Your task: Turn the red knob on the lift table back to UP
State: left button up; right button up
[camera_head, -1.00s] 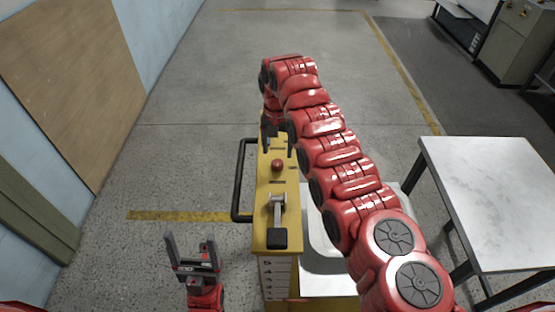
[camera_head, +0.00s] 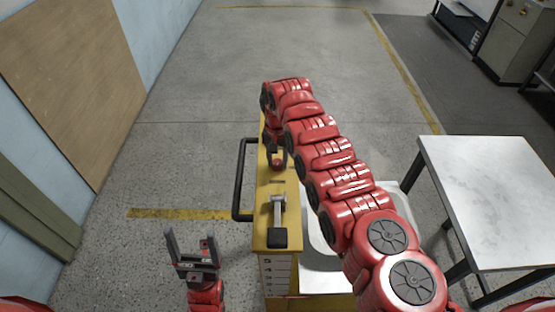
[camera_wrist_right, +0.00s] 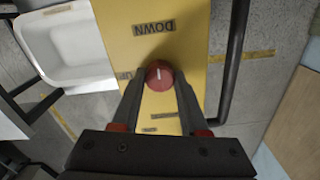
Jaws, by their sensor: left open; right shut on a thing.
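The red knob (camera_wrist_right: 159,74) sits on the yellow panel of the lift table (camera_wrist_right: 195,20). In the head view the knob (camera_head: 278,164) shows just below my right gripper's fingers. The DOWN label (camera_wrist_right: 154,27) lies above the knob in the wrist view and the UP label (camera_wrist_right: 124,75) to its left. The knob's short white mark stands roughly upright in that view, along the DOWN side. My right gripper (camera_wrist_right: 159,84) is shut on the knob, one finger on each side. My left gripper (camera_head: 192,250) is open and empty, left of the lift table.
A silver lever with a black grip (camera_head: 278,238) stands on the panel nearer to me. A black handle rail (camera_head: 238,185) runs along the panel's left side. A white tub shell (camera_head: 325,262) is to its right. A white-topped table (camera_head: 490,190) stands further right.

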grip_shut()
